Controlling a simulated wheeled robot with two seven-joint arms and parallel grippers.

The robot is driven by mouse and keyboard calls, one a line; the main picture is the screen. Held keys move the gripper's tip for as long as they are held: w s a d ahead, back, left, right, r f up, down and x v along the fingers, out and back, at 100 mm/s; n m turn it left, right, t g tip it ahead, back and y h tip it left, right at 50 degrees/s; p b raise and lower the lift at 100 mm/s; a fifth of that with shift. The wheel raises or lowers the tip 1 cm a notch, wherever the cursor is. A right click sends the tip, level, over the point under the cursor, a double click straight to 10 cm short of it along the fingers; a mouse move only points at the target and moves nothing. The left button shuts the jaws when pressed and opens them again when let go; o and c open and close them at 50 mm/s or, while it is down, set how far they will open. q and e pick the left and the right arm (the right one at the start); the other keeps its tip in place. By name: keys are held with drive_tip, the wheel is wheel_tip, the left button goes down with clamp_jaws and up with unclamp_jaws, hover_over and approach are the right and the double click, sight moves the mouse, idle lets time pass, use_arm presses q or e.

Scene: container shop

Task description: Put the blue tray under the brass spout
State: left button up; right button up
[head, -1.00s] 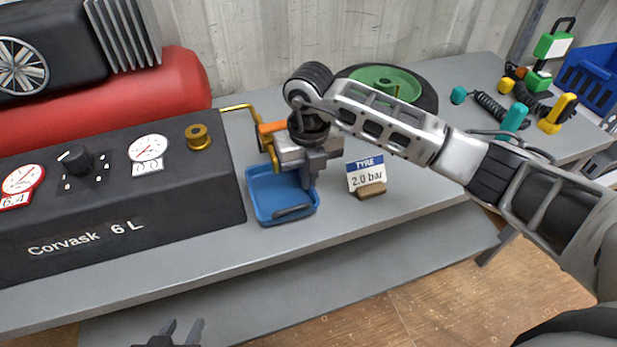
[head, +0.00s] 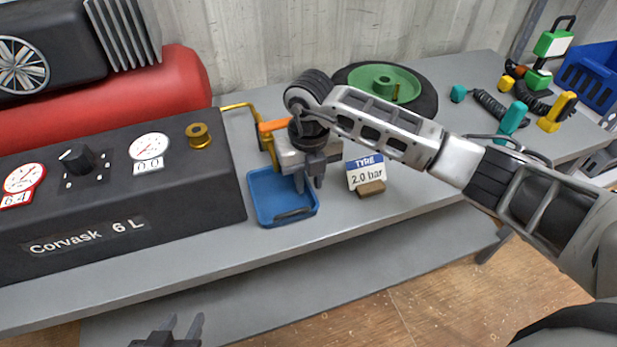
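The blue tray (head: 262,212) lies flat on the grey bench beside the black compressor box. The brass spout (head: 272,158) comes out behind the box and bends down, its lower end over the tray's back part as seen from here. An orange lever (head: 273,125) sits on it. My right gripper (head: 309,184) points down over the tray's right back side. Its two fingers are apart with nothing visible between them, and it hides the tray's back right corner. I cannot tell whether it touches the tray. My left gripper (head: 181,326) is open and empty at the bottom edge, away from the bench.
The compressor box (head: 180,190) with gauges stands left of the tray. A "TYRE 2.0 bar" card (head: 366,174) stands close on the right. A wheel with a green hub (head: 386,83) lies behind my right arm. The bench (head: 350,222) is clear in front of the tray.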

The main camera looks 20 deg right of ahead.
wheel_tip(320, 180, up, 12)
drive_tip(key=b, duration=0.1)
idle(0.6)
